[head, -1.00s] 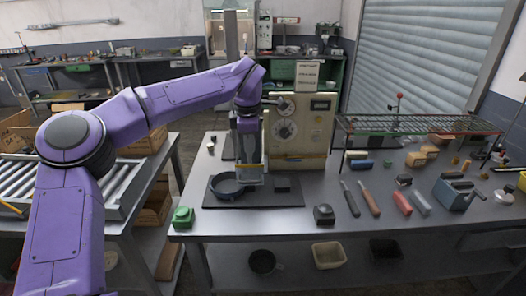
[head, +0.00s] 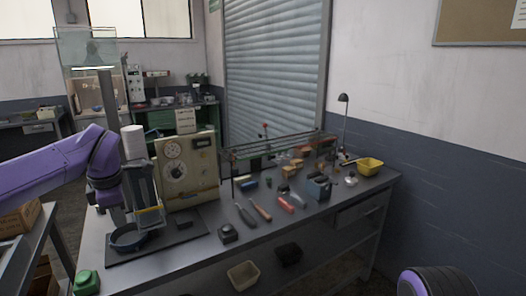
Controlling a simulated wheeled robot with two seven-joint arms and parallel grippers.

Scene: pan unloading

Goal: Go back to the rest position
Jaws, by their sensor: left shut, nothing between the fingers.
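My left arm (head: 45,175) comes in from the left, and its gripper (head: 150,222) points down over the dark mat (head: 185,240) on the workbench. The gripper is shut and empty. A purple and dark part of my right arm (head: 432,284) shows at the lower right corner; the right gripper is outside the picture.
A beige machine with dials (head: 188,172) stands behind the mat. A green button box (head: 87,283) and a black box (head: 228,233) sit near the front edge. Tools and a wire rack (head: 275,147) fill the bench's right side. Floor shows at the lower right.

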